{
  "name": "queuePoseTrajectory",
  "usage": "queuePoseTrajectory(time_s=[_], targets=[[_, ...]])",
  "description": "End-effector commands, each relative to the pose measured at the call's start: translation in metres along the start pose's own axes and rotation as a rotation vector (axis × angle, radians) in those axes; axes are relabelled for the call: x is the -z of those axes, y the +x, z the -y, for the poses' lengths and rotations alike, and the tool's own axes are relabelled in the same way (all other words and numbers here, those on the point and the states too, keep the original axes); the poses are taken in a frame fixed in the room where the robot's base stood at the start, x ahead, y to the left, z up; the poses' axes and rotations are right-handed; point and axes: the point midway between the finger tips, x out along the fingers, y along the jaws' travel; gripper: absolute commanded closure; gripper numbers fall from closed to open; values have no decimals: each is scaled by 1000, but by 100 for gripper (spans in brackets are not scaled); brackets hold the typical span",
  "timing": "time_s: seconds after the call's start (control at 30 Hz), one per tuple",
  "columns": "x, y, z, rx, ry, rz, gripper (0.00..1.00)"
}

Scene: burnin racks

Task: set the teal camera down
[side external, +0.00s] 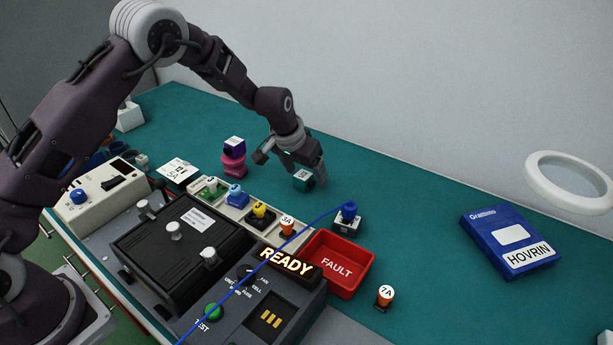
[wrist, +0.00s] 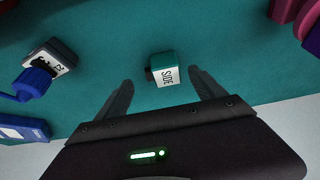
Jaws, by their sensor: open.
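The teal camera (side external: 302,179) is a small teal block with a white label on the green table mat, near the back middle. In the wrist view the teal camera (wrist: 163,70) shows its white face marked "SIDE" and a dark lens-like part on its left. My gripper (side external: 291,170) is over it. In the wrist view my gripper (wrist: 160,85) has its two fingers spread apart, one on each side of the camera, with gaps between. The camera appears to rest on the mat; its underside is hidden.
A pink stand with a purple-and-white block (side external: 234,146) is left of the camera. A blue-topped connector (side external: 348,216) with a blue cable stands in front right.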

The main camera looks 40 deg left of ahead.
Motion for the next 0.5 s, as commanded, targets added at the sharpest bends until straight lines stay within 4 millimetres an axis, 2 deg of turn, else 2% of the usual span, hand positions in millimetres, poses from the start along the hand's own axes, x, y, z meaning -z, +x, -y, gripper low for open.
queuePoseTrajectory(time_s=[0.1,0.3,0.5], targets=[[1,-33,-1,-1,2,-4,21],[1,-80,0,-1,1,-3,21],[0,-99,0,0,1,0,21]])
